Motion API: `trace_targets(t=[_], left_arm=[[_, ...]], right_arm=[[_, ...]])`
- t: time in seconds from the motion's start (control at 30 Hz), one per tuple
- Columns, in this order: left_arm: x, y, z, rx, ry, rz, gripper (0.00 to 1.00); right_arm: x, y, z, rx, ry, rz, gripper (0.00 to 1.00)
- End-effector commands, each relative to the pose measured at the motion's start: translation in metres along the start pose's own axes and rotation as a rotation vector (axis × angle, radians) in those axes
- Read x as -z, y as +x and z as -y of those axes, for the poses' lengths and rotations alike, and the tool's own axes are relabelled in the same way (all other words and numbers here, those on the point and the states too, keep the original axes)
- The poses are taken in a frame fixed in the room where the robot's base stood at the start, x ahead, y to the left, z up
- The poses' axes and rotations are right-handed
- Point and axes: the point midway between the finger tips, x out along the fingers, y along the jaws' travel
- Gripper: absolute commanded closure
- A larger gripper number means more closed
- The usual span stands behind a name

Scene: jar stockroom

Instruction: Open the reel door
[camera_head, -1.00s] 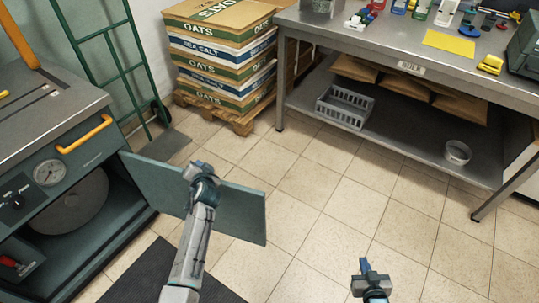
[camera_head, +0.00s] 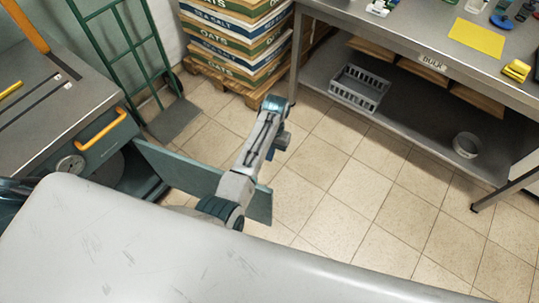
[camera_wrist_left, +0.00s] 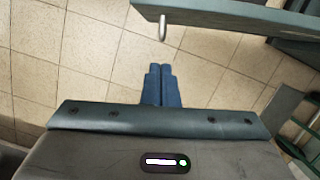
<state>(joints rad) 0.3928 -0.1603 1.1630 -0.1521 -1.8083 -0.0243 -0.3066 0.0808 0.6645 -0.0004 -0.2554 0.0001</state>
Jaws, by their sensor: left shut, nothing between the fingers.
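The reel door (camera_head: 175,168) is a flat teal panel. It stands swung out from the grey-green machine (camera_head: 50,120), with its free end partly behind my left arm. My left gripper (camera_head: 282,141) is near that free end, over the tiled floor. In the left wrist view its blue fingers (camera_wrist_left: 161,86) are together and empty. The door's edge (camera_wrist_left: 220,14) crosses the top of that view, with a small pale handle (camera_wrist_left: 162,28) on it, apart from the fingertips. The reel compartment's inside is mostly hidden by my body. My right gripper is out of view.
A steel table (camera_head: 400,38) stands at the right, with a grey basket (camera_head: 358,88) and a white bowl (camera_head: 467,145) on its lower shelf. Stacked sacks (camera_head: 235,40) and a green hand truck (camera_head: 125,60) stand behind. Tiled floor lies clear between.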

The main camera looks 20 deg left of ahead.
Motion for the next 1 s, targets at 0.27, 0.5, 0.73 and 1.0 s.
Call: trace_targets(t=[0.27,0.5,0.73,1.0], left_arm=[[-0.001,0.062,0.001,0.001,0.0,0.003,1.0],[-0.023,0.081,0.0,0.001,-0.001,-0.002,1.0],[-0.038,0.087,0.001,0.001,-0.001,-0.003,1.0],[-0.039,0.088,0.001,0.002,-0.001,-0.003,1.0]], right_arm=[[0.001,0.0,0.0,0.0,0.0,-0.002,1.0],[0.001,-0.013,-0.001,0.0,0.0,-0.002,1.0],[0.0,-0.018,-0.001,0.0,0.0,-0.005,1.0],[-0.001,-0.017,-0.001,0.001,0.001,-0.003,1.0]])
